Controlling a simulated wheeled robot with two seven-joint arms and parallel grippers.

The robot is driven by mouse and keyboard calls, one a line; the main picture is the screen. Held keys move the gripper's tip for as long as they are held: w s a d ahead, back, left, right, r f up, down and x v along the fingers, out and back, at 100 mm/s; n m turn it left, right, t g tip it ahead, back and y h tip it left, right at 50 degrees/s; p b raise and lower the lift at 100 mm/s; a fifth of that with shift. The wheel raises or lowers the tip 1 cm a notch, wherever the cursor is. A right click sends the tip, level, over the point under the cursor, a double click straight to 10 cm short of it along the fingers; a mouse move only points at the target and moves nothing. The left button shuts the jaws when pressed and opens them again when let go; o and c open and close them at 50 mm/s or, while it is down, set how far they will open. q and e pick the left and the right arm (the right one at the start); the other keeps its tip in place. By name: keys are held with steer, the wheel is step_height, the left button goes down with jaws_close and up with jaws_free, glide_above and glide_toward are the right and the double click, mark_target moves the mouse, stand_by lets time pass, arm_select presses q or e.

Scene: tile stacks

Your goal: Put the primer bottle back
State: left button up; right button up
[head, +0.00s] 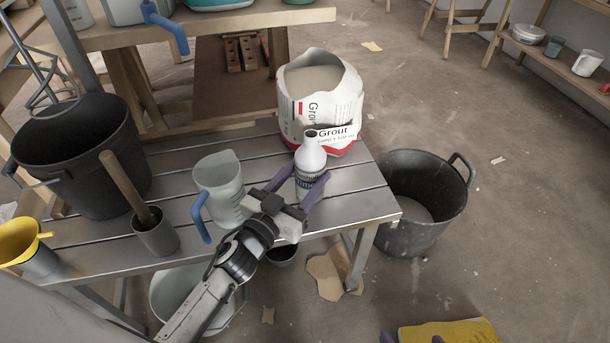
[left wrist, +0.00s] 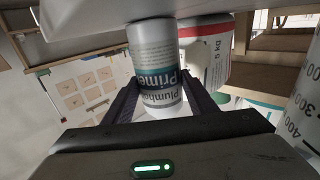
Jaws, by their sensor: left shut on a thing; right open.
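The primer bottle (head: 311,160) is white with a dark cap and a printed label, upright over the metal bench, just in front of the grout bag. My left gripper (head: 295,188) is shut on it, with one purple finger on each side. In the left wrist view the bottle (left wrist: 157,62) shows upside down between the fingers (left wrist: 158,100), its base close to the bench top; I cannot tell whether it touches. My right gripper (head: 412,338) shows only as fingertips at the bottom edge, spread apart and empty, by a yellow bag.
On the slatted bench (head: 348,210) are the grout bag (head: 300,115) with a Grout tag, a clear jug (head: 222,180), a grey cup (head: 155,235) with a wooden handle, a black bucket (head: 75,150) and a yellow funnel (head: 18,240). A dark bucket (head: 410,220) stands right. The bench's right end is clear.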

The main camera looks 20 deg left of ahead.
arm_select(q)
steer(key=o, duration=1.4)
steer(key=shift+f, duration=0.1)
steer(key=shift+o, duration=0.2)
steer(key=shift+r, duration=0.25)
steer(key=s, duration=0.4)
steer(key=s+a+p, duration=0.1)
steer(key=s, duration=0.3)
steer(key=s+a+p, duration=0.1)
steer(key=s, duration=0.2)
steer(key=shift+s+a, duration=0.15)
steer(key=shift+s, duration=0.25)
